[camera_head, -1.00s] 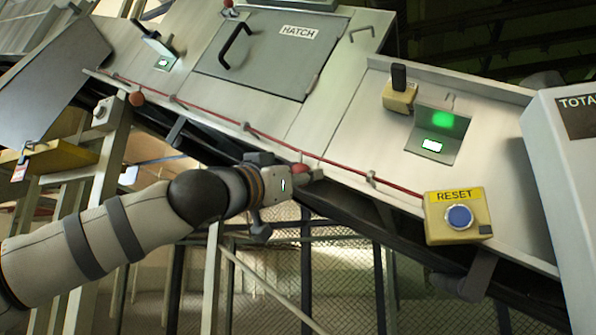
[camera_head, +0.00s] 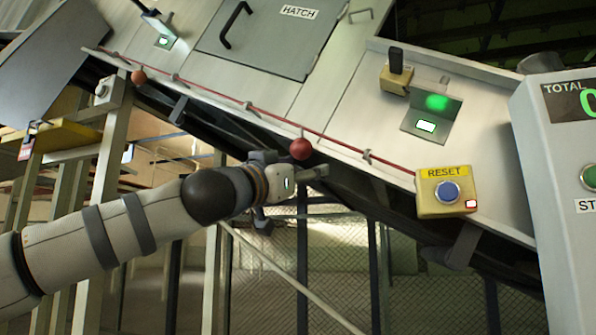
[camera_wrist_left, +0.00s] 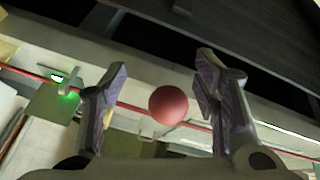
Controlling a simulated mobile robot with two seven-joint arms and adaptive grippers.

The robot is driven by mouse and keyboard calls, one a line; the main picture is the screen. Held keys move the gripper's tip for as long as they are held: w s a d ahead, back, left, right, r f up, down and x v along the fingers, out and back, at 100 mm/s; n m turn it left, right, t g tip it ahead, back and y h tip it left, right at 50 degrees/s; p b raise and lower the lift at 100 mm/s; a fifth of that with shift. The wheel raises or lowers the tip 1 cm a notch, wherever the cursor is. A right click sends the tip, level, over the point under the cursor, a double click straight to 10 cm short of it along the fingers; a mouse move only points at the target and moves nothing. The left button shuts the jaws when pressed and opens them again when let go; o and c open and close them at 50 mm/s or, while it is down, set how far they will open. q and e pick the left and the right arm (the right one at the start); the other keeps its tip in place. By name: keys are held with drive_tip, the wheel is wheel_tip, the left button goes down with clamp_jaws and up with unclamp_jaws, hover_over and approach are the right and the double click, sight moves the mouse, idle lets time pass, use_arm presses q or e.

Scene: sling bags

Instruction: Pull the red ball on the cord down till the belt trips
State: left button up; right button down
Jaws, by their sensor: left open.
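A red ball (camera_head: 301,148) hangs on the red cord (camera_head: 215,95) along the lower edge of the sloping conveyor housing. My left gripper (camera_head: 312,173) is just below the ball in the head view. In the left wrist view, the open fingers (camera_wrist_left: 168,108) stand on either side of the red ball (camera_wrist_left: 168,105), with gaps on both sides. I cannot tell how deep the ball sits between them. A small lamp (camera_head: 471,204) on the yellow RESET box (camera_head: 428,204) glows red. My right gripper is out of view.
Another orange-red ball (camera_head: 138,77) hangs farther up the cord at left. A hatch (camera_head: 262,50), a green-lit panel (camera_head: 437,102) and a grey TOTAL cabinet (camera_head: 555,190) are above and right. Posts (camera_head: 113,160) and mesh lie below.

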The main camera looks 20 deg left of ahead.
use_arm(q)
drive_tip(key=v, duration=1.2)
